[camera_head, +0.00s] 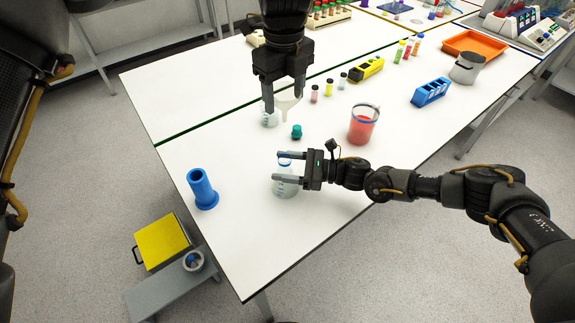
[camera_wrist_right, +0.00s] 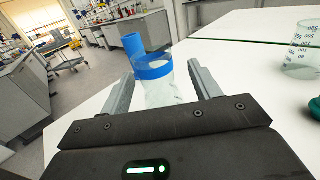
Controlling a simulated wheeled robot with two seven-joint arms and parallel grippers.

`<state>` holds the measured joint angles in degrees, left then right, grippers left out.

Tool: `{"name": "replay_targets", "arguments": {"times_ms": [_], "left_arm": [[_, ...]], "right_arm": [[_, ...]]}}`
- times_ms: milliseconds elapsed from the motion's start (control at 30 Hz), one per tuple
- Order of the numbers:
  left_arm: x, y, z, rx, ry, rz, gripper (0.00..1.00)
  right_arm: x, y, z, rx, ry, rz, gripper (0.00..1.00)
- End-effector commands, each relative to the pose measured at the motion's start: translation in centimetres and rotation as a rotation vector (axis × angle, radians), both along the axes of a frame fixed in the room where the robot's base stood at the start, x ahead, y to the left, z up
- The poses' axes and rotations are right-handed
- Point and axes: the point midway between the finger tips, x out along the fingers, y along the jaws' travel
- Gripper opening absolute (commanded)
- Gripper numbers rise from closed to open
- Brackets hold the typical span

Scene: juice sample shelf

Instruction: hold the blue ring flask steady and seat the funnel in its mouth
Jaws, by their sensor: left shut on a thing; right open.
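The clear flask (camera_head: 284,188) with a blue ring at its neck stands upright on the white table near the front edge. My right gripper (camera_head: 280,167) is open, with a finger on each side of the flask's neck. In the right wrist view the flask (camera_wrist_right: 160,93) and its blue ring show between the open fingers (camera_wrist_right: 160,82), with gaps visible on both sides. My left gripper (camera_head: 284,102) is shut on a white funnel (camera_head: 286,106), farther back than the flask and apart from it. The funnel hangs with its stem down.
A clear beaker (camera_head: 268,119) stands by the left gripper, and a teal stopper (camera_head: 296,131) lies in front of it. A blue cylinder (camera_head: 202,188) stands left of the flask. A beaker of red liquid (camera_head: 361,128) stands right, beyond the right forearm. Small vials stand farther back.

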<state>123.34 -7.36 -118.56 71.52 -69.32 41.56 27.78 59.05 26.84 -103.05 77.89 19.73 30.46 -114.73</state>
Motion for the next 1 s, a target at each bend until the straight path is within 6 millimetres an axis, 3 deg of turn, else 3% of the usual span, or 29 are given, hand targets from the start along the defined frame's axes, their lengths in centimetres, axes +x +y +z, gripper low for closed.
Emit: {"name": "replay_targets", "arguments": {"times_ms": [67,400,533,633,700,767,1000], "left_arm": [[0.0,0.0,0.0,0.0,0.0,0.0,0.4],[0.0,0.0,0.0,0.0,0.0,0.0,0.4],[-0.2,0.1,-0.7,0.0,0.004,-0.001,0.4],[-0.8,0.0,-3.0,-0.001,0.009,-0.019,0.4],[-1.0,0.0,-5.3,-0.001,0.009,-0.129,0.4],[-0.9,0.0,-6.2,-0.002,0.007,-0.238,0.4],[-0.1,0.0,-6.9,0.0,0.003,-0.543,0.4]], "right_arm": [[0.0,0.0,0.0,0.0,0.0,0.0,0.57],[0.0,0.0,0.0,0.0,0.0,0.0,0.13],[0.0,0.0,0.0,0.0,0.0,0.0,0.13],[0.0,0.0,0.0,0.001,0.0,0.0,0.13],[0.0,0.0,0.0,0.001,0.0,0.001,0.13],[0.0,0.0,0.1,0.001,0.0,0.001,0.13],[0.0,0.0,0.0,0.0,0.0,0.001,0.13]]}}
